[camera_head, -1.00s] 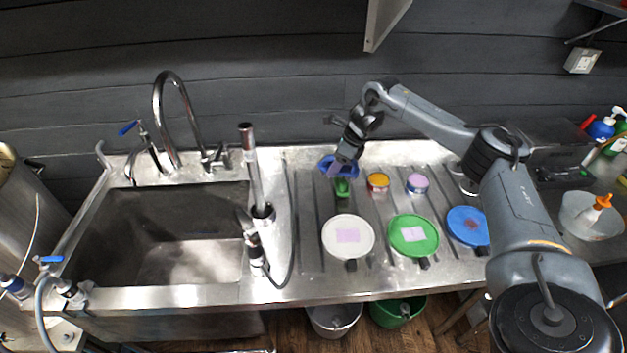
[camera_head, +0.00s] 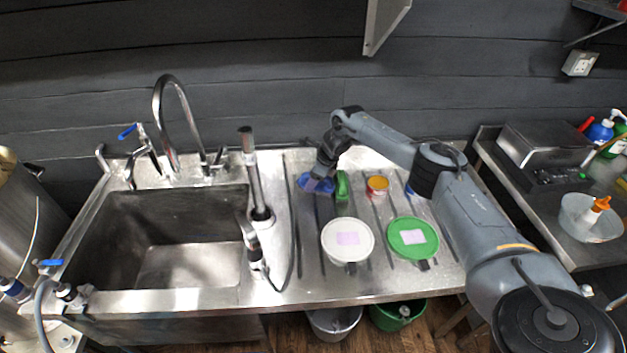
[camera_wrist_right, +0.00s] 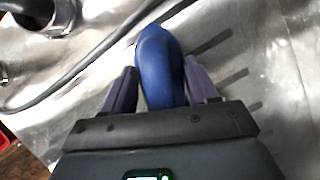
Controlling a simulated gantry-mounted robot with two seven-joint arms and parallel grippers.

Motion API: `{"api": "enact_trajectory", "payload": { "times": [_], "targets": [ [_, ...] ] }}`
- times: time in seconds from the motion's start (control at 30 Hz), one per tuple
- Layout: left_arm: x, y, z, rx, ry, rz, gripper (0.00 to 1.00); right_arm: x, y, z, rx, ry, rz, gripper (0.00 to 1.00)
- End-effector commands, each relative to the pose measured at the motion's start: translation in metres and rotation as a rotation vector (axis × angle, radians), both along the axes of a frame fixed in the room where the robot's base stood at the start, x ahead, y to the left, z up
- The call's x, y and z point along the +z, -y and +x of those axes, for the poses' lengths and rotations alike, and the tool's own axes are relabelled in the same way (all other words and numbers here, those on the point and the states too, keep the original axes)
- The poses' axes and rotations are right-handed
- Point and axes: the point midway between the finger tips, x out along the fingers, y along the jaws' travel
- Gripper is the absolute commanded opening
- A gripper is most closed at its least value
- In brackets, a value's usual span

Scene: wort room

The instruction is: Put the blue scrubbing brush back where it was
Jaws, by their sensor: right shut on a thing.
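The blue scrubbing brush (camera_head: 313,185) is at the back left of the steel drainboard (camera_head: 306,251). My right gripper (camera_head: 322,178) is shut on it from above. In the right wrist view the blue handle (camera_wrist_right: 159,68) sits between the two fingers of the right gripper (camera_wrist_right: 163,92). The brush is at or just above the drainboard; I cannot tell if it touches. A green brush (camera_head: 342,185) stands close to its right. My left gripper is not in view.
A yellow-topped tub (camera_head: 377,184) stands right of the green brush. White (camera_head: 347,240) and green (camera_head: 407,251) lids lie in front. The tap column (camera_head: 253,175) and the sink (camera_head: 180,260) are to the left.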

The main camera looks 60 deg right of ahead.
Motion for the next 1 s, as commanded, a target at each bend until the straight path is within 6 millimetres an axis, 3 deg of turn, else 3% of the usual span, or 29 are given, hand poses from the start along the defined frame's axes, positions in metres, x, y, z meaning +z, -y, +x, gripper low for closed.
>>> {"api": "enact_trajectory", "payload": {
  "times": [0.83, 0.87, 1.0],
  "targets": [
    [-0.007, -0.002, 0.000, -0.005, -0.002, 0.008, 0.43, -0.014, 0.000, 0.000, 0.000, 0.002, 0.001, 0.25],
    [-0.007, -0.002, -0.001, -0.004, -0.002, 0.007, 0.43, -0.014, 0.000, 0.000, 0.000, 0.001, 0.000, 0.63],
    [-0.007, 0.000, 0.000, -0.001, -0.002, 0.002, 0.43, -0.014, 0.000, 0.000, 0.000, 0.001, 0.000, 0.84]
  ]
}}
